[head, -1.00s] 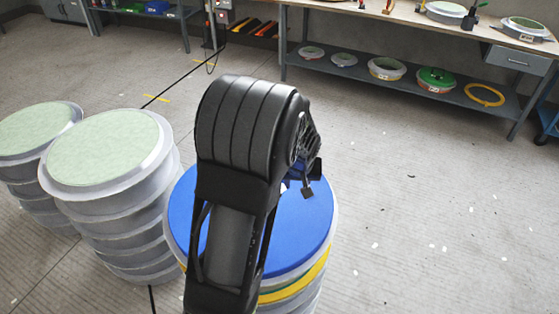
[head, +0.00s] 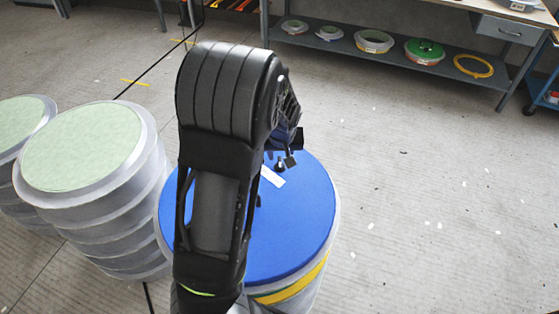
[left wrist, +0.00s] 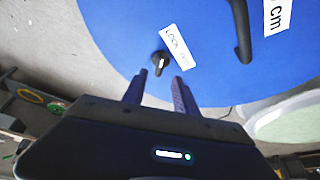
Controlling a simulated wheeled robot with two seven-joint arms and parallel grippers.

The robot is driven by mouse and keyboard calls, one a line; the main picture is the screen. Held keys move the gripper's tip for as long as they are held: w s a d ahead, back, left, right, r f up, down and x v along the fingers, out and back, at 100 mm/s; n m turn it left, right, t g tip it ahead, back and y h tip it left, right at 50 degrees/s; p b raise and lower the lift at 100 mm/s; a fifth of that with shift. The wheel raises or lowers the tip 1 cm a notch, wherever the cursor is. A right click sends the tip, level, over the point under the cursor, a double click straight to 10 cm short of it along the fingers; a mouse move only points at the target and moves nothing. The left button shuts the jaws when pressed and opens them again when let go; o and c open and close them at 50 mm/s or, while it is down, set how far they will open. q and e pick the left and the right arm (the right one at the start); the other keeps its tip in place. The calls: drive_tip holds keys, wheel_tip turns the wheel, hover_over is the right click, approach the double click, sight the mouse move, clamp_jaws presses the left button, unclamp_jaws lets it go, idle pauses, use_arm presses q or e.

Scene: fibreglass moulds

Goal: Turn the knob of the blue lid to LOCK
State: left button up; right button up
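The blue lid (head: 300,215) covers a round grey drum-like stack and is partly hidden behind my left arm. In the left wrist view the lid (left wrist: 115,35) carries a small black knob (left wrist: 161,61) near its edge. A white label (left wrist: 180,47) reading LOCK and OPEN lies beside the knob; it shows in the head view too (head: 273,178). I cannot tell clearly which word the knob points to. My left gripper (left wrist: 160,76) is open, its two fingertips on either side of the knob's near end, with no clear contact. In the head view the gripper (head: 286,158) is at the lid's far side. My right gripper is not in view.
A black handle (left wrist: 241,32) stands on the lid. Stacks with pale green tops (head: 85,147) stand to the left. A workbench with a lower shelf (head: 380,58) holding round moulds is at the back.

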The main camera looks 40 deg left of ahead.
sight(280, 162)
use_arm(q)
drive_tip(key=b+x, duration=0.1)
drive_tip(key=x, duration=0.5)
drive_tip(key=shift+f, duration=0.35)
drive_tip(key=shift+c, duration=0.3)
clamp_jaws()
